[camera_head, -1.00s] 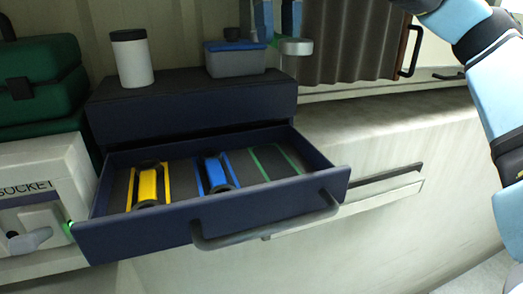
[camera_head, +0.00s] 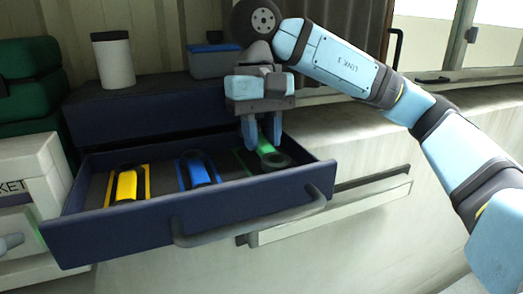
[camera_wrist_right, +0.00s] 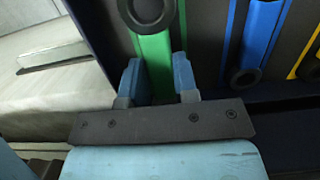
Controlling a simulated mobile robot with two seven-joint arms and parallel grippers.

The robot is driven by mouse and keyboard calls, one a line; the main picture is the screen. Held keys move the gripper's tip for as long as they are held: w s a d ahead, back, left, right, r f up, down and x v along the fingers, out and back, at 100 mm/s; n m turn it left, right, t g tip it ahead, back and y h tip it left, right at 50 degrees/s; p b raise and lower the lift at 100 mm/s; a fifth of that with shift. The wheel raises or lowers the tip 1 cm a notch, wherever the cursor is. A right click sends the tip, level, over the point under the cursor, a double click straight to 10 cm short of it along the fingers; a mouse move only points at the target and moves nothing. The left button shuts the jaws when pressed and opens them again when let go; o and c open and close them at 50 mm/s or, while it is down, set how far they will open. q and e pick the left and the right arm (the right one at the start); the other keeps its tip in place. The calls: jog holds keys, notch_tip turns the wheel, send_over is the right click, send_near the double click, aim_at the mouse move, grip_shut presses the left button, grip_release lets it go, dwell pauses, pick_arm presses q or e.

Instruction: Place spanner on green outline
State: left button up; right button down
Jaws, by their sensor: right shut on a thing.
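A green spanner (camera_head: 266,146) with a dark ring end is at the right side of the open drawer. My right gripper (camera_head: 258,138) comes down from above and is shut on its green handle. The wrist view shows the same spanner (camera_wrist_right: 154,55) between the two blue fingers (camera_wrist_right: 157,78), ring end away from the palm. Part of the green outline (camera_head: 242,163) shows on the drawer floor just left of the spanner; the rest is hidden. I cannot tell whether the spanner touches the floor. My left gripper is not in view.
The dark blue drawer (camera_head: 120,228) also holds a yellow spanner (camera_head: 127,186) and a blue spanner (camera_head: 199,170) on matching outlines. The drawer handle (camera_head: 255,228) sticks out in front.

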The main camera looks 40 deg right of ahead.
aim_at(261, 139)
jog(key=f, duration=0.2)
jog(key=shift+s+a+f, duration=0.1)
jog(key=shift+s+f, duration=0.2)
jog(key=shift+f, duration=0.15)
jog(key=shift+w+f, duration=0.1)
jog(key=shift+w, duration=0.05)
jog(key=c, duration=1.1)
grip_release()
jog(key=shift+o, duration=1.1)
jog(key=shift+w, duration=0.2)
jog(key=shift+r, duration=0.2)
